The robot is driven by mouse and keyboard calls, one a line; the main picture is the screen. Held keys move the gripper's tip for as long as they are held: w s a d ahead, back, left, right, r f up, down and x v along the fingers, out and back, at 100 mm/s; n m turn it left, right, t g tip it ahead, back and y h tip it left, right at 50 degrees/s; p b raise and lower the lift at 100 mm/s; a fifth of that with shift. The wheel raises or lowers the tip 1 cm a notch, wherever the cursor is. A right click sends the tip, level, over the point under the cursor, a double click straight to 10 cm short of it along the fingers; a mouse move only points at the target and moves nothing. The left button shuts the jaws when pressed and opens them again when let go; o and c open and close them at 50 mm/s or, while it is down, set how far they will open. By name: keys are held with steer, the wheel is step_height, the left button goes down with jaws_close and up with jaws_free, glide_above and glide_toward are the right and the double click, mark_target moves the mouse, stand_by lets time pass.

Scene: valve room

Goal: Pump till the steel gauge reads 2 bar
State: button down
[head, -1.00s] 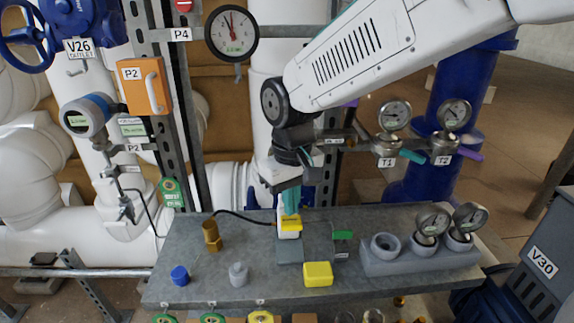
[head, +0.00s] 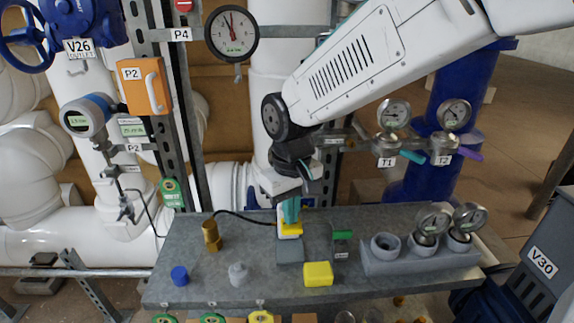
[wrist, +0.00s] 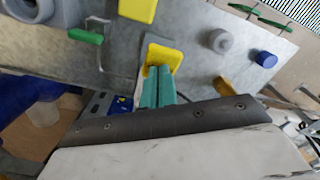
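A hand pump with a grey base (head: 289,250) and a yellow top (head: 290,231) stands on the bench; a black hose runs left from it. My gripper (head: 290,216) has its teal fingers together, with their tips down on the pump's yellow top. In the wrist view the closed fingers (wrist: 157,90) meet the yellow top (wrist: 163,56).
The grey bench (head: 215,288) holds a brass fitting (head: 211,236), a blue cap (head: 180,276), a grey knob (head: 238,275), a yellow block (head: 318,274) and a gauge holder (head: 420,262). A black-rimmed dial (head: 232,34) hangs near P4. Blue valve V26 is upper left.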

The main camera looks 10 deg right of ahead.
steer(key=shift+f, duration=1.45)
steer(key=shift+r, duration=2.55)
steer(key=shift+r, duration=0.1)
steer(key=shift+r, duration=1.85)
steer(key=shift+s, duration=0.1)
steer(key=s+d+r+m+t, duration=0.1)
steer(key=s+d+m, duration=0.4)
steer(key=s+d, duration=1.4)
steer(key=shift+s+d+r+m, duration=0.15)
steer(key=shift+d+r+m, duration=0.15)
steer(key=shift+d+r, duration=0.45)
steer(key=shift+d+f, duration=0.2)
